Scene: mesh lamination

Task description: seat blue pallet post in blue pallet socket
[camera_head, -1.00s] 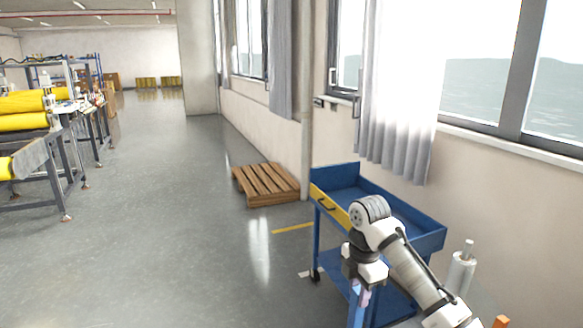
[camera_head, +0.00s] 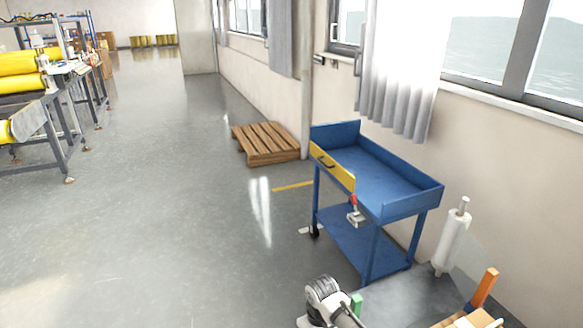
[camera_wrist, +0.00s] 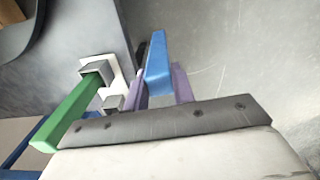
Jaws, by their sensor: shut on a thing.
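The blue post (camera_wrist: 158,62) is in my gripper (camera_wrist: 163,88), between its two purple fingers, and stands out beyond them in the wrist view. A green post (camera_wrist: 72,112) is left of my gripper, its far end at a grey block socket on a white plate (camera_wrist: 122,72). The green post's top (camera_head: 356,304) also shows at the bottom of the head view, beside my arm. The gripper and blue post are out of the head view. I cannot make out the blue socket; a blue strip (camera_wrist: 14,160) at the wrist view's lower left is unclear.
An orange post (camera_head: 485,287) and light wooden parts (camera_head: 470,320) are at the head view's lower right. A blue cart (camera_head: 390,178) and a white roll (camera_head: 453,238) stand by the wall. A wooden pallet (camera_head: 265,143) lies behind.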

